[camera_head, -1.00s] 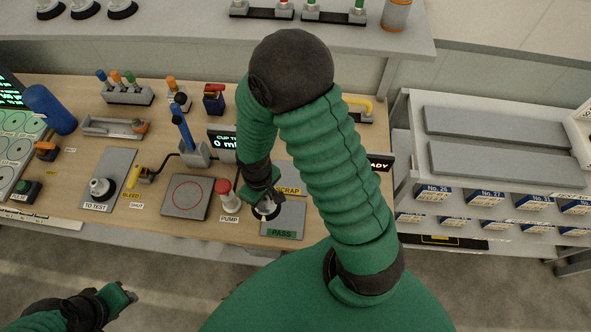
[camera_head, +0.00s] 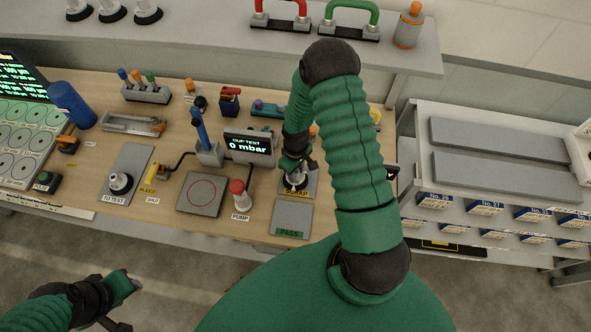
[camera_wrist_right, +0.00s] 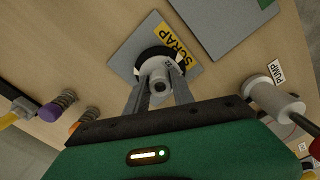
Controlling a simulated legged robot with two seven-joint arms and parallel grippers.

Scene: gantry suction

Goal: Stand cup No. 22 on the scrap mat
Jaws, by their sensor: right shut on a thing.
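My right gripper (camera_head: 295,172) is shut on a suction cup (camera_head: 297,183) with a pale grey body and a dark rim. The cup (camera_wrist_right: 158,72) shows upright between the two fingers in the wrist view, over the grey scrap mat (camera_wrist_right: 125,57) with its yellow SCRAP label. The mat (camera_head: 312,188) is partly covered by the gripper and cup in the head view. I cannot tell whether the rim touches the mat. No number on the cup is readable. My left gripper (camera_head: 132,284) is low at the left, away from the bench; its opening is unclear.
The empty PASS mat (camera_head: 292,214) lies in front of the scrap mat. The red-topped pump knob (camera_head: 239,195) stands to the left. Another cup (camera_head: 120,182) stands on the TO TEST mat (camera_head: 130,160). A display (camera_head: 249,146) reads 0 mbar.

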